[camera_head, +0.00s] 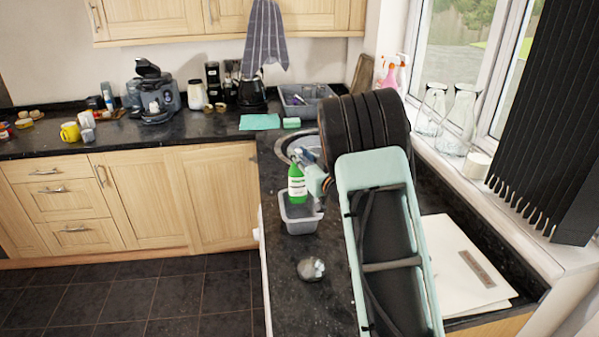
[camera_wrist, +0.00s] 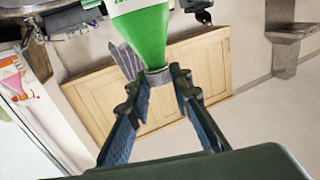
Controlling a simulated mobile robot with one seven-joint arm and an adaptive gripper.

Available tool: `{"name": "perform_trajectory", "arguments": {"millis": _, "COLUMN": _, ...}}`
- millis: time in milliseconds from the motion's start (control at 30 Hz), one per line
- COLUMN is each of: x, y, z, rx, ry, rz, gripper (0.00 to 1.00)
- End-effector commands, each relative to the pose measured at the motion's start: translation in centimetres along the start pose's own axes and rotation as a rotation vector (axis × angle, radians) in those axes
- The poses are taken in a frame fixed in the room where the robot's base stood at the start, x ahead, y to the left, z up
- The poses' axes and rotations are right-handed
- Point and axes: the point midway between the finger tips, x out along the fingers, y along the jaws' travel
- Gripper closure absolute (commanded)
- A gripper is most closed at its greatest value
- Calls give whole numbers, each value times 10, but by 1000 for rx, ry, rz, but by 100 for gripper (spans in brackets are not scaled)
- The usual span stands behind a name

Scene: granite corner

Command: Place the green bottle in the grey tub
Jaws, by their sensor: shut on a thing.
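The green bottle (camera_head: 297,187) with a white label is upright over the grey tub (camera_head: 300,227) in the head view. Its lower end overlaps the tub's far part; I cannot tell whether it touches the tub floor. My gripper (camera_head: 317,180) comes to the bottle from the right, partly hidden by my arm. In the wrist view my gripper (camera_wrist: 157,80) is shut on the bottle's narrow neck end, and the green body (camera_wrist: 148,35) extends beyond the fingertips. The tub cannot be made out in the wrist view.
The tub stands on the black counter near its left edge, with a sink (camera_head: 284,147) behind. A small round metallic object (camera_head: 311,268) lies in front. A teal cloth (camera_head: 259,122) and a green-and-white sponge (camera_head: 292,123) lie farther back. White boards (camera_head: 455,265) lie at right.

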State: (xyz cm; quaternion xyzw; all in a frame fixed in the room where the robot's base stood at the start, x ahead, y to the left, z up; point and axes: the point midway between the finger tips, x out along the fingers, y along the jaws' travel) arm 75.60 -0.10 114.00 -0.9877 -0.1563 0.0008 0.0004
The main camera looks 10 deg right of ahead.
Motion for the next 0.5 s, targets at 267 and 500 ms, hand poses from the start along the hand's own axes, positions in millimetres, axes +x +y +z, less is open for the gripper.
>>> {"name": "perform_trajectory", "arguments": {"millis": 267, "x": 1, "y": -1, "z": 25, "rx": -2, "ry": 2, "rz": -2, "gripper": 100}}
{"name": "perform_trajectory", "arguments": {"millis": 500, "x": 1, "y": -1, "z": 42, "rx": -2, "ry": 7, "rz": -2, "gripper": 100}}
